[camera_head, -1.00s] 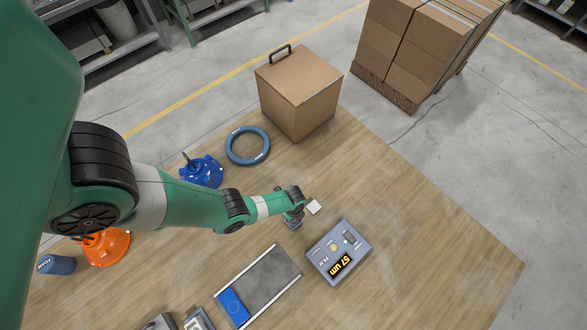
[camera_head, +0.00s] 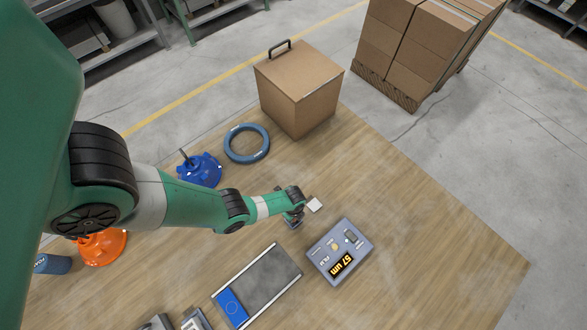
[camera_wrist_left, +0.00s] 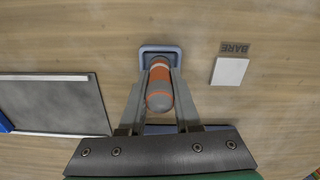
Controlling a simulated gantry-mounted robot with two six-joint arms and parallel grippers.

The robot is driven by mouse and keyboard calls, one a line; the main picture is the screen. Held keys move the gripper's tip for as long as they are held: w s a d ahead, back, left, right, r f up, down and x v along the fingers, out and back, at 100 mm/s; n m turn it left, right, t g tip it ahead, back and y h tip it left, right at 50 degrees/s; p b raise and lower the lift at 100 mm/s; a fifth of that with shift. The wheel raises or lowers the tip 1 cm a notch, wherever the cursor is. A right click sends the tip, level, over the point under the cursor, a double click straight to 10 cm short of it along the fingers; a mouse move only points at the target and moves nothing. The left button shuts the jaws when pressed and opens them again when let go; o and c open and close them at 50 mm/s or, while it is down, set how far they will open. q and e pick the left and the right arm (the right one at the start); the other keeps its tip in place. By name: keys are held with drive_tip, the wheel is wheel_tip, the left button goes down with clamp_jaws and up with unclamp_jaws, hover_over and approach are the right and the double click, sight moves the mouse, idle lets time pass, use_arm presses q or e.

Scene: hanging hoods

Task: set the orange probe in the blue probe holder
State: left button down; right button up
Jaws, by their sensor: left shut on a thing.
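My left gripper (camera_head: 297,212) hangs over the wooden table. In the left wrist view, its two fingers (camera_wrist_left: 159,88) are shut on the orange probe (camera_wrist_left: 158,76), a grey rounded cylinder with orange bands. The blue probe holder (camera_wrist_left: 145,50) is a blue-grey rounded square directly beneath the probe's far end. The probe overlaps its opening, and I cannot tell whether the tip is inside or just above. In the head view a bit of the holder (camera_head: 291,225) shows below the gripper; the probe is mostly hidden there. My right gripper is not in view.
A white plate (camera_wrist_left: 230,71) marked BARE (camera_wrist_left: 236,48) lies right of the holder. A gauge box reading 57 um (camera_head: 340,252) and a grey tray with a blue end (camera_head: 272,276) are near. A blue ring (camera_head: 246,144), cardboard box (camera_head: 300,90), and blue and orange hoods (camera_head: 200,171) (camera_head: 103,247) stand around.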

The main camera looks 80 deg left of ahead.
use_arm(q)
drive_tip(key=shift+f+b, duration=0.3)
drive_tip(key=shift+f, duration=0.1)
drive_tip(key=c, duration=0.5)
unclamp_jaws()
drive_tip(key=shift+c, duration=0.2)
wheel_tip(320, 180, up, 12)
drive_tip(key=p, duration=1.1)
drive_tip(key=shift+f+p, duration=0.1)
drive_tip(key=shift+p, duration=0.3)
